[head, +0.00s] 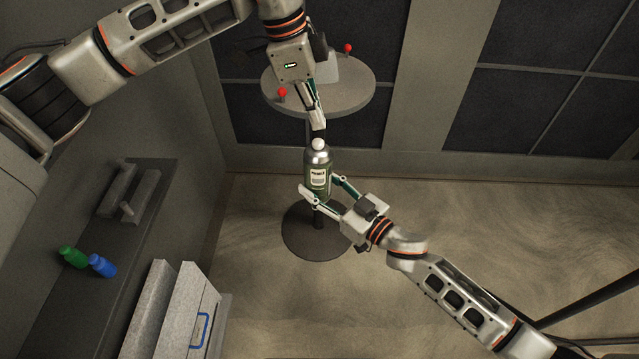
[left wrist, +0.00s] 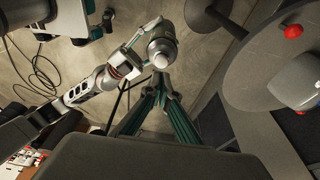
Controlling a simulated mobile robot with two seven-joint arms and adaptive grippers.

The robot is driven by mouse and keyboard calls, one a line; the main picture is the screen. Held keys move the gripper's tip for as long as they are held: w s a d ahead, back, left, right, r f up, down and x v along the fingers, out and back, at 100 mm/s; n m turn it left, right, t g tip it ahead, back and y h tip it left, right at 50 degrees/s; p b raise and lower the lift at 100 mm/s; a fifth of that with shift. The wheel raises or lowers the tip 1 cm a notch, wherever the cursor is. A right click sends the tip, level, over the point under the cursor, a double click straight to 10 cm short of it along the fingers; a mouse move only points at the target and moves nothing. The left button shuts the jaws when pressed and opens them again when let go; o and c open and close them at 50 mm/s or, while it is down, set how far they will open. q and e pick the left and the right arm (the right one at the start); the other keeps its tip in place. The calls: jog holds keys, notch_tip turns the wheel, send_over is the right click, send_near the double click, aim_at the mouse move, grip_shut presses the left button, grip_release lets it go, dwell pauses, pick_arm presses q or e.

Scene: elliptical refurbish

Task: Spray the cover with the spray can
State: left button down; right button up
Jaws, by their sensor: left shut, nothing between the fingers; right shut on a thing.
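The spray can (head: 317,158), silver with a green-and-white label and a white top, is upright in the head view. My right gripper (head: 319,186) is shut around its body from the lower right. My left gripper (head: 318,127) is shut and empty, its fingertips just above the white top; I cannot tell if they touch. In the left wrist view the can (left wrist: 162,43) is seen from above, beyond the left fingertips (left wrist: 161,82). A pale grey piece (head: 327,69), perhaps the cover, sits on the round table (head: 355,95), partly hidden by my left arm. It also shows in the left wrist view (left wrist: 300,85).
Red balls (head: 282,92) (head: 348,47) stand at the table's edge. The table's dark round base (head: 290,240) is on the floor below the can. A left shelf holds a green bottle (head: 73,257) and a blue bottle (head: 102,265). A white case (head: 190,310) is nearby.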

pick_arm(q)
jog(key=shift+r, duration=0.25)
jog(key=v, duration=1.2)
dwell(0.9)
